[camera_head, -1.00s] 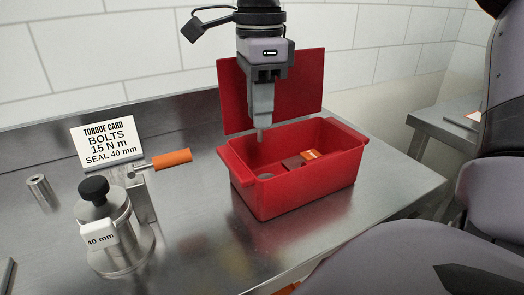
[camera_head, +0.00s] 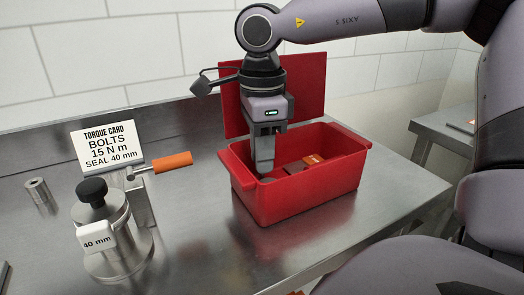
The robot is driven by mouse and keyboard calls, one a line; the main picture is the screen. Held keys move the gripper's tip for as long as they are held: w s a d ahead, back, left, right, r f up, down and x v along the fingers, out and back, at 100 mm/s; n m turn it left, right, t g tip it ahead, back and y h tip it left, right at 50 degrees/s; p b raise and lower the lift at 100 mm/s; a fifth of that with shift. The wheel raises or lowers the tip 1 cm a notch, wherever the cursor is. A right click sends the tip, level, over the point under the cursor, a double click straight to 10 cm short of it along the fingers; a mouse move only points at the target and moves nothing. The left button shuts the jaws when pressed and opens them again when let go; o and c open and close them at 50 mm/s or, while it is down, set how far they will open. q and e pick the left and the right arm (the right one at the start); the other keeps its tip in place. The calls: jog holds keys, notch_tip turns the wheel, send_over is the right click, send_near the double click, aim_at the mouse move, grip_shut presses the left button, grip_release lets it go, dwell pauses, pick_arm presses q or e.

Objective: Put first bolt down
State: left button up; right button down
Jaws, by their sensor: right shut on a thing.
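My right gripper (camera_head: 264,172) reaches down into the open red box (camera_head: 300,195), near its left end. Its jaws are shut; the first bolt between the fingertips is too small and hidden to make out now. A round grey item (camera_head: 267,180) lies in the box right by the fingertips; I cannot tell if they touch. A brown block (camera_head: 294,167) and an orange-and-brown block (camera_head: 313,160) lie to the right of the fingers. My left gripper is not in view.
The box's red lid (camera_head: 308,90) stands up behind it. To the left on the steel bench (camera_head: 200,225) are a torque card (camera_head: 108,147), an orange-handled tool (camera_head: 172,162), a hollow metal cylinder (camera_head: 38,192) and a black-knobbed metal canister (camera_head: 118,240).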

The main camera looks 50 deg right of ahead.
jog(key=shift+f+b, duration=0.35)
jog(key=shift+f, duration=0.1)
jog(key=c, duration=1)
grip_release()
jog(key=shift+r, duration=0.1)
jog(key=shift+r+p, duration=0.6)
jog(key=shift+p, duration=0.1)
notch_tip(320, 180, up, 12)
jog(key=p, duration=0.1)
jog(key=shift+p, duration=0.4)
